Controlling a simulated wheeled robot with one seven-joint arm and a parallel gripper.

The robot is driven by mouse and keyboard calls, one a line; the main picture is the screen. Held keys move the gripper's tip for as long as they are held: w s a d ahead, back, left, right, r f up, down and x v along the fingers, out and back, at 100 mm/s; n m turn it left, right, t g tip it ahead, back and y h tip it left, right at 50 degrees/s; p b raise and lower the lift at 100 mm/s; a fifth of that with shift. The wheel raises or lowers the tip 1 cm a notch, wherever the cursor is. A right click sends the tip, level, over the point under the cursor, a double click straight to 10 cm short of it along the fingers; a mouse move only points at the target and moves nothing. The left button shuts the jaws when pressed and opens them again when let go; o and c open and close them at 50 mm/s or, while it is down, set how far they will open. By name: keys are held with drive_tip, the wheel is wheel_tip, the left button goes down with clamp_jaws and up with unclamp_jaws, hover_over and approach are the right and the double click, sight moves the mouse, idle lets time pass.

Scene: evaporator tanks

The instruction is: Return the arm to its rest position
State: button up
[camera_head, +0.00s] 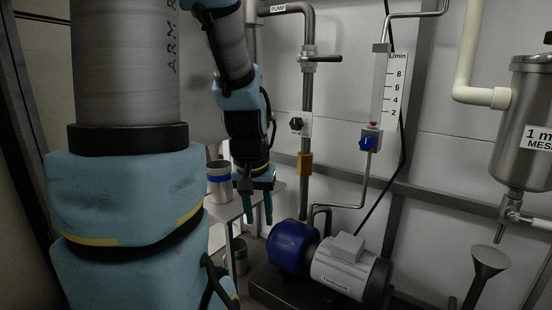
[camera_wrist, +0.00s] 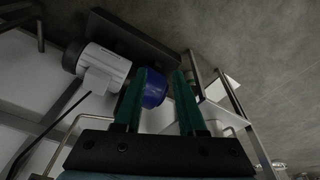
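My arm fills the left of the head view, with its upper links close to the camera. My gripper (camera_head: 257,207) hangs below the wrist, pointing down, with two green fingers. In the wrist view my gripper (camera_wrist: 160,88) shows its two fingers apart with nothing between them, so it is open and empty. The blue pump (camera_wrist: 155,88) shows beyond the fingers, apart from them. In the head view the gripper is above and left of the blue pump (camera_head: 292,246).
A metal cup with a blue band (camera_head: 219,180) stands on a small table (camera_head: 228,212) beside my gripper. A vertical pipe (camera_head: 306,120), flowmeter (camera_head: 378,90) and mesh filter tank (camera_head: 524,125) stand to the right.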

wheel_tip(320, 180, up, 36)
drive_tip(key=s+a+p, duration=0.2)
drive_tip(key=a+p, duration=0.1)
drive_tip(key=p, duration=3.5)
drive_tip(key=shift+s+r+n, duration=0.15)
drive_tip(key=shift+s+n, duration=0.15)
drive_tip(key=shift+s, duration=0.1)
drive_tip(key=shift+d, duration=0.15)
